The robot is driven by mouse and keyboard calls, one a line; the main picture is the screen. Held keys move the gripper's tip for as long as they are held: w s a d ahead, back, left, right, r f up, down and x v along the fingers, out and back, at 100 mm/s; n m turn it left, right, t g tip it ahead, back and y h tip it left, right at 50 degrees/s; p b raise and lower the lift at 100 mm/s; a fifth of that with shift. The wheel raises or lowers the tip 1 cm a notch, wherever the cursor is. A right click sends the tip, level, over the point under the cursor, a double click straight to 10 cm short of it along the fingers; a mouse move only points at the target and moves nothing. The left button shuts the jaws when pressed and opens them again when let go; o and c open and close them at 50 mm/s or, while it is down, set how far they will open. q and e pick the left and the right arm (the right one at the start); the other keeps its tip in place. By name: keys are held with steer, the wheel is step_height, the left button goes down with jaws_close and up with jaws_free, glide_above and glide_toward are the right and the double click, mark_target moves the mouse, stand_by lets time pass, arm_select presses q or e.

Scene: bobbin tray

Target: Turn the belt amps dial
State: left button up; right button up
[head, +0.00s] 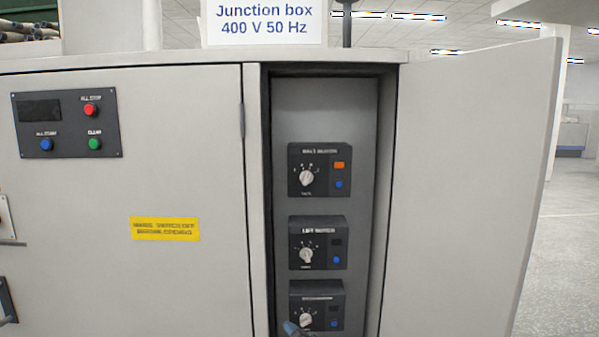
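Three dark dial panels are mounted inside the open cabinet bay, each with a white knob, a small window and a blue button. The top panel (319,170) has a lit orange window; its label is too blurred to read surely. The middle panel (318,242) seems to read "LIFT MOTOR", with a dark window. The lowest panel (317,305) has an unreadable label, so I cannot tell which dial is belt amps. A blue-grey tip, apparently of my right gripper (293,329), shows at the bottom edge before the lowest panel, below its knob. Its opening is hidden. My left gripper is out of view.
The cabinet door (470,190) stands open to the right, flanking the narrow bay. On the left front are a button panel (66,124) and a yellow label (165,229). A "Junction box" sign (264,22) stands on top. Open floor lies at the far right.

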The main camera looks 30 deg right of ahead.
steer(key=w+d+r+n+t+h+p, duration=0.1)
steer(key=w+d+r+n+h, duration=0.15)
steer(key=r, duration=0.55)
steer(key=w+d+r+n+t+h+p, duration=0.1)
steer(key=w+r+n+h+p, duration=0.2)
steer(key=r, duration=0.5)
steer(key=n+g+h, duration=0.2)
steer(key=n+h, duration=0.5)
steer(key=n, duration=0.2)
glide_toward(307, 179)
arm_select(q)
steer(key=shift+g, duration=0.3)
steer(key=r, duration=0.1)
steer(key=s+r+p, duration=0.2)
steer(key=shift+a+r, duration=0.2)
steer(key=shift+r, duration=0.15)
arm_select(e)
steer(key=x, duration=0.9)
steer(key=shift+c, duration=0.4)
jaws_close()
